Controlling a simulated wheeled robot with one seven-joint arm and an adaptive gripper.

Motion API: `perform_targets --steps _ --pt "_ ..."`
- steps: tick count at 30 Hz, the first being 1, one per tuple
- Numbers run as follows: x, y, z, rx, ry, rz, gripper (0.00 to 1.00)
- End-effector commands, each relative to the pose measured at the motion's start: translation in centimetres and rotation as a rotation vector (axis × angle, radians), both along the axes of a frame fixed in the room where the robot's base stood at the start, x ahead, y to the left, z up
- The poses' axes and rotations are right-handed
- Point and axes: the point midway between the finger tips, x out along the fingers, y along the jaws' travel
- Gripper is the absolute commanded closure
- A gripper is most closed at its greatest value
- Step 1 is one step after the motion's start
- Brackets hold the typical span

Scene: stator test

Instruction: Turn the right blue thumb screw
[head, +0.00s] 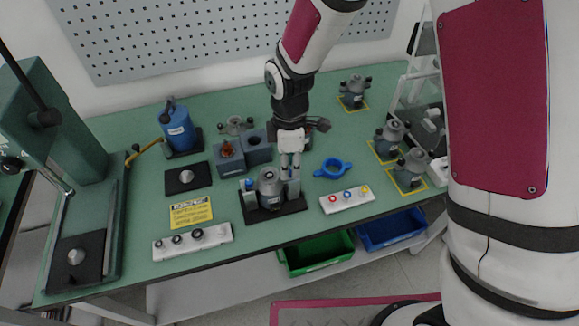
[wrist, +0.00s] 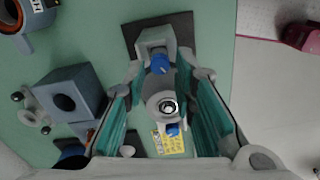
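The stator fixture stands on a black base (head: 271,212) on the green bench, with a grey motor (head: 269,188) between two upright grey posts. In the wrist view the right blue thumb screw (wrist: 160,65) sits on the post nearest the top of the picture. The left blue thumb screw (wrist: 172,131) shows lower, beyond the motor's round top (wrist: 168,107). My gripper (head: 291,174) points down over the fixture's right side. It is open, and its two teal-padded fingers (wrist: 170,75) stand either side of the right screw. I cannot tell whether they touch it.
A blue ring-shaped part (head: 333,168) and a white strip with coloured knobs (head: 347,199) lie right of the fixture. Grey blocks (head: 256,148) stand behind it. A yellow sign (head: 190,212) lies left. Several grey motors, one here (head: 411,168), stand farther right.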

Motion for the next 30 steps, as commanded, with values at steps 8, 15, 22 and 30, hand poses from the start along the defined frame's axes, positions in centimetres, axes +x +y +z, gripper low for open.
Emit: perform_targets --steps 8,15,22,30 --pt "0.1 0.0 5.9 0.003 -0.006 -0.003 0.75" --pt "0.1 0.0 9.2 0.001 -0.003 -0.001 0.75" --pt "0.0 -0.1 10.1 0.000 0.000 -0.001 0.75" --pt "0.0 -0.1 10.0 -0.001 0.002 0.010 0.76"
